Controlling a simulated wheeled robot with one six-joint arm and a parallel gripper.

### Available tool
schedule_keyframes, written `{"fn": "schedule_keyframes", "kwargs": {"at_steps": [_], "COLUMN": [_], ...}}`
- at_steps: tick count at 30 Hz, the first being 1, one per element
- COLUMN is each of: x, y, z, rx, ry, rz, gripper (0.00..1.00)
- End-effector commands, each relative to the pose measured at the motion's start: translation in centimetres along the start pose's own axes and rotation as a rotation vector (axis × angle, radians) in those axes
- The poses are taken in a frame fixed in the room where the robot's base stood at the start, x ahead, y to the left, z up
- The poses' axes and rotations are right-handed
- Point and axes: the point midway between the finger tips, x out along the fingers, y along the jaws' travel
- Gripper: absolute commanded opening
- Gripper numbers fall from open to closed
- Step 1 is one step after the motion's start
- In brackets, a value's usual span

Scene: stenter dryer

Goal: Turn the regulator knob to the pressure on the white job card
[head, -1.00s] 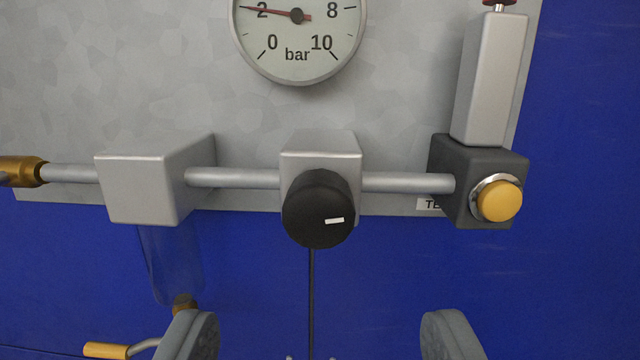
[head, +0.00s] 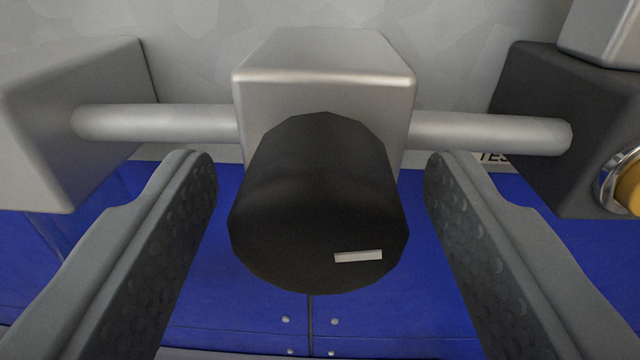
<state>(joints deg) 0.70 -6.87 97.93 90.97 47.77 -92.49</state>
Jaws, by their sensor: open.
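The black regulator knob (head: 315,205) sticks out from the front of a grey metal block (head: 325,75). A short white mark (head: 358,256) on its face points to the right and slightly up. My gripper (head: 318,165) is open, with one padded finger on each side of the knob. Gaps show between both fingers and the knob, so it is not held. The pressure gauge is out of view now. The white job card is not in view.
Grey pipes run left (head: 160,122) and right (head: 480,131) from the block. A larger grey block (head: 75,120) stands at left. A dark box (head: 555,130) with a yellow button (head: 630,187) stands at right. Blue panel (head: 270,312) lies below.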

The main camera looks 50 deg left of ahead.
Motion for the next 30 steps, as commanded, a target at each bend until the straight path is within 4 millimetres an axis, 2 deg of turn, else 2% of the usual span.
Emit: {"fn": "schedule_keyframes", "kwargs": {"at_steps": [2, 9, 20, 30], "x": [-0.01, -0.03, -0.03, -0.03], "y": [0.0, 0.0, 0.0, -0.01], "z": [0.0, 0.01, 0.03, 0.08], "rx": [0.0, 0.0, 0.05, 0.288], "ry": [0.0, 0.0, 0.001, 0.008], "rz": [0.0, 0.0, 0.0, 0.0], "gripper": [0.59, 0.15, 0.15, 0.15]}}
